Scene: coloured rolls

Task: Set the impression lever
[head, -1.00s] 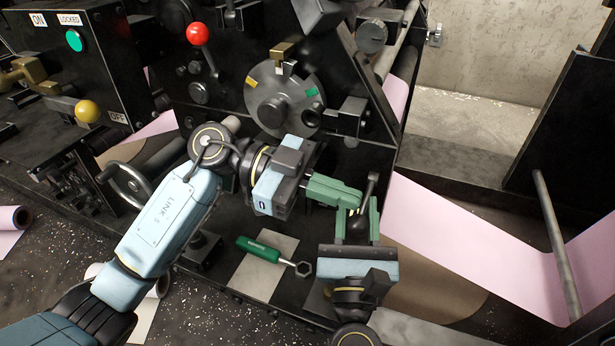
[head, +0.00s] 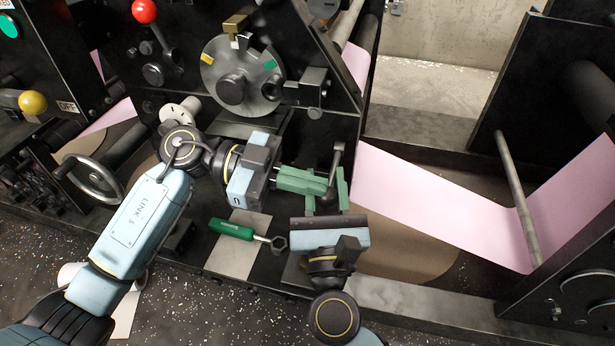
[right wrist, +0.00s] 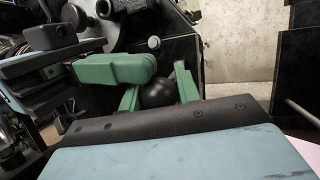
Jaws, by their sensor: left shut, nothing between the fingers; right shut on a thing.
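A lever with a grey metal shaft (head: 335,162) stands low on the press front. Its black ball knob (right wrist: 157,93) sits between the green fingers of my right gripper (right wrist: 158,88), which is shut on it. In the head view my right gripper (head: 326,196) comes from below, and the knob is largely hidden there. My left gripper (head: 328,186) is shut and empty; its green fingers point right, close beside the right gripper's fingers. It also shows in the right wrist view (right wrist: 148,68). I cannot read a label on this lever.
A red-knobbed lever (head: 144,11), a yellow knob (head: 32,102) and a grey dial (head: 243,76) with coloured marks are on the press. A green-handled wrench (head: 232,229) lies below my left gripper. Pink paper web (head: 440,200) runs at right.

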